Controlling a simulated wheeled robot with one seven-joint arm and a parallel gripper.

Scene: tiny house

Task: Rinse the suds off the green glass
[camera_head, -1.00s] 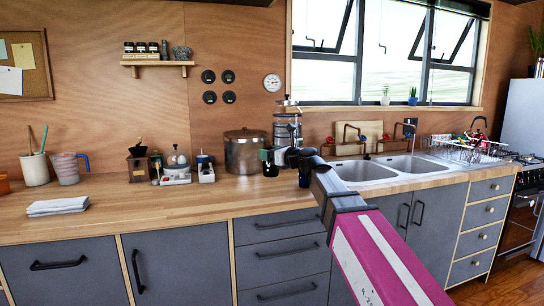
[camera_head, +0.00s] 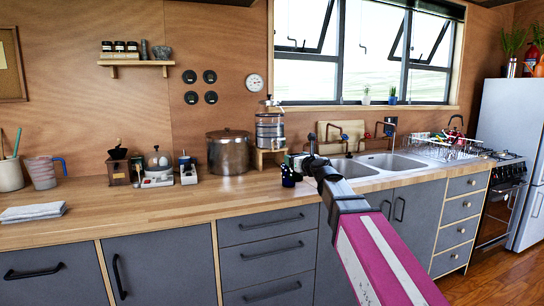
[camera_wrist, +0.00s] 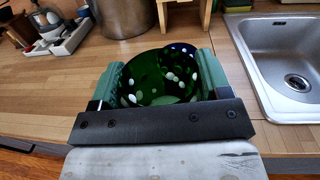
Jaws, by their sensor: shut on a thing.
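My gripper (camera_wrist: 160,85) is shut on the green glass (camera_wrist: 148,72), with one green pad on each side of it. White suds spots show on the glass. In the head view my gripper (camera_head: 303,162) is over the counter, left of the sink, and the glass is small and partly hidden. The double sink's near basin (camera_head: 352,168) lies to the right; the sink (camera_wrist: 285,50) is also right of the glass in the wrist view. Taps stand behind it, one at the left (camera_head: 331,133) and one at the right (camera_head: 390,124).
A dark blue cup (camera_head: 288,177) stands on the counter close by my gripper. A large steel pot (camera_head: 228,152) and a steel canister on a wooden stand (camera_head: 269,133) are behind to the left. A dish rack (camera_head: 447,147) stands right of the sink.

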